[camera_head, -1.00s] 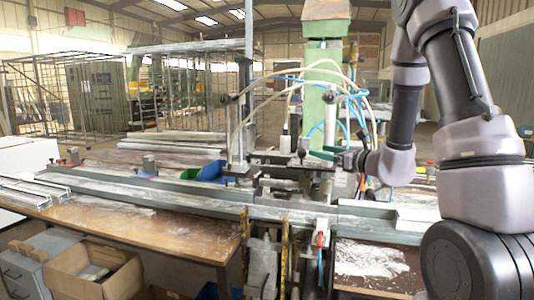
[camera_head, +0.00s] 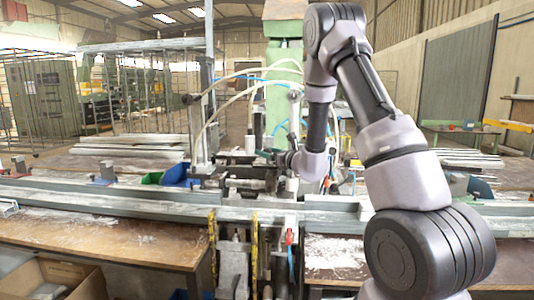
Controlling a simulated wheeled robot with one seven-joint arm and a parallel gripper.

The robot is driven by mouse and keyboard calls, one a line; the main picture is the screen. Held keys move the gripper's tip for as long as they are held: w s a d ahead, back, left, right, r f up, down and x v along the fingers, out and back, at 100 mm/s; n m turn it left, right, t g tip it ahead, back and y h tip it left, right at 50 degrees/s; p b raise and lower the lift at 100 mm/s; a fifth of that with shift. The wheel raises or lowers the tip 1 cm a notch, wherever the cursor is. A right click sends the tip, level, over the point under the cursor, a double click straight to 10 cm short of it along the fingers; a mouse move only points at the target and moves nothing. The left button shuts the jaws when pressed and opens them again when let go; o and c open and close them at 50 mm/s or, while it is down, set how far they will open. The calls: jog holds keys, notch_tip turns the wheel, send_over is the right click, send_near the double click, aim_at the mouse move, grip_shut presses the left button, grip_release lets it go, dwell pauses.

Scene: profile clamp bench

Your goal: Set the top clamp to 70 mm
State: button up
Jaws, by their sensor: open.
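The clamp station stands at the middle of the long metal profile bed (camera_head: 120,197). A vertical post (camera_head: 201,130) carries a dark clamp part (camera_head: 190,98) near its upper end. I cannot tell for sure that this is the top clamp, and no millimetre scale is readable. My gripper (camera_head: 272,153) is small in the picture, left of my wrist and in front of the green machine column. It is open, with nothing seen between its fingers. It is right of the post and lower than the dark clamp part. Whether it touches anything there is unclear.
Pale hoses (camera_head: 230,85) arch over the station beside the green column (camera_head: 284,55). A small white bottle (camera_head: 250,142) stands close by my gripper. Blue (camera_head: 178,174) and green bins sit left. A cardboard box (camera_head: 80,279) is below the wooden bench (camera_head: 110,240).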

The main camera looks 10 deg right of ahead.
jog(key=shift+w+a, duration=0.1)
jog(key=shift+w, duration=0.05)
jog(key=shift+c, duration=0.3)
grip_shut()
dwell(1.1)
